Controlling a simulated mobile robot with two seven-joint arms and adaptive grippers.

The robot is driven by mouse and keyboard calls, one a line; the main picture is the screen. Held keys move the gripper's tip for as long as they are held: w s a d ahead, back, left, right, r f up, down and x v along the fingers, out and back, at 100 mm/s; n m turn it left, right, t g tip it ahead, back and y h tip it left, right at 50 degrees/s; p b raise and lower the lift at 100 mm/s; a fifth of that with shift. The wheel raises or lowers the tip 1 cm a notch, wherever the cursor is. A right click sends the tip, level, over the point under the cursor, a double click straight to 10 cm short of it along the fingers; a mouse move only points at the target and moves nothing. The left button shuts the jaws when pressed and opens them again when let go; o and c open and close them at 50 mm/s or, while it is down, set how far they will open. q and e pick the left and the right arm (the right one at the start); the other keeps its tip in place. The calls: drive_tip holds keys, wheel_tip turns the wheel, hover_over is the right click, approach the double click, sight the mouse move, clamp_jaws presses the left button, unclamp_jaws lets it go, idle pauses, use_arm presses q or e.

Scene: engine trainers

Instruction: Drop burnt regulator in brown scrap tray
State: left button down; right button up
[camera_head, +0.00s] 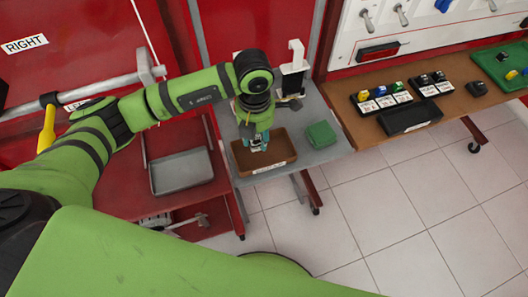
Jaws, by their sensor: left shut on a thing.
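The brown scrap tray (285,148) sits on the grey bench top in the middle of the view, with a white label on its front wall. My left gripper (257,143) points down over this tray, its fingertips at about the tray's opening. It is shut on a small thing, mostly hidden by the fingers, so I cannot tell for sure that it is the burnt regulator. I cannot tell whether that thing touches the tray floor. My right gripper is not in view.
A green block or box (320,134) stands just right of the brown tray. An empty grey tray (181,171) lies on the lower red surface to the left. A black-and-white bracket (293,72) stands behind. Racks of small labelled parts (384,97) lie on the brown bench.

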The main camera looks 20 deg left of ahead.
use_arm(q)
drive_tip(key=shift+f, duration=0.5)
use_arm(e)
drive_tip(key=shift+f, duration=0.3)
use_arm(q)
drive_tip(key=c, duration=0.7)
unclamp_jaws()
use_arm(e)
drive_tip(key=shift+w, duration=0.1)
use_arm(q)
wheel_tip(320, 180, up, 12)
